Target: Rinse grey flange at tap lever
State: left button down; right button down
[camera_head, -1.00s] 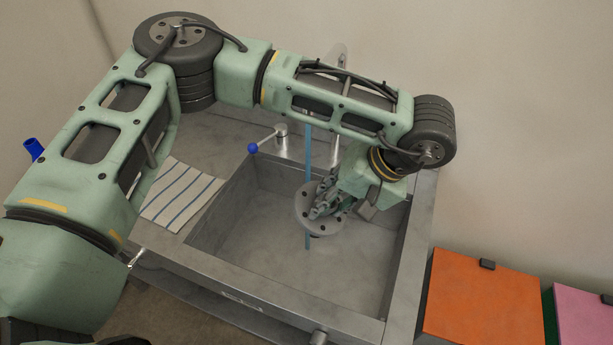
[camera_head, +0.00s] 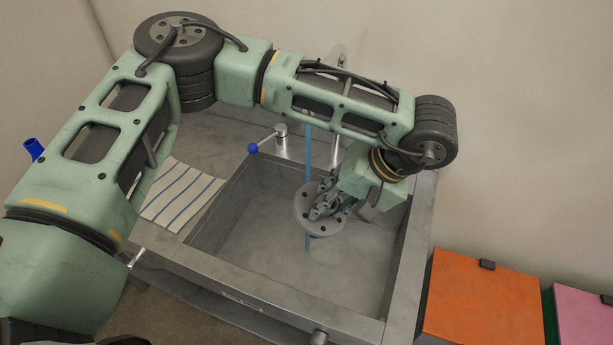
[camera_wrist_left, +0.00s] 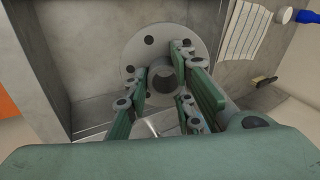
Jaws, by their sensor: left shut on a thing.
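The grey flange (camera_head: 305,220) is a round disc with bolt holes, held tilted inside the sink basin. My left gripper (camera_head: 326,203) is shut on it; the left wrist view shows the fingers (camera_wrist_left: 172,88) around the flange's central hub, with the flange disc (camera_wrist_left: 133,53) beyond them. A blue stream of water (camera_head: 308,150) comes down from behind my arm and meets the flange, showing again below it. The tap lever (camera_head: 264,141) with a blue ball end points left at the sink's back edge. The spout is partly hidden by my arm. My right gripper is not in view.
The steel sink basin (camera_head: 270,275) has raised walls around the flange. A striped cloth (camera_head: 180,196) lies on the counter left of it. An orange box (camera_head: 480,300) and a pink one (camera_head: 583,318) stand at the right. The basin's front is clear.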

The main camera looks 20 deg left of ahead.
pick_arm(q)
jog(key=s+d+r+p, duration=0.1)
jog(key=s+d+r, duration=0.1)
jog(key=s+r, duration=0.1)
jog(key=shift+s+d+r, duration=0.3)
jog(key=shift+s+r, duration=0.1)
jog(key=shift+s, duration=0.1)
dwell(0.4)
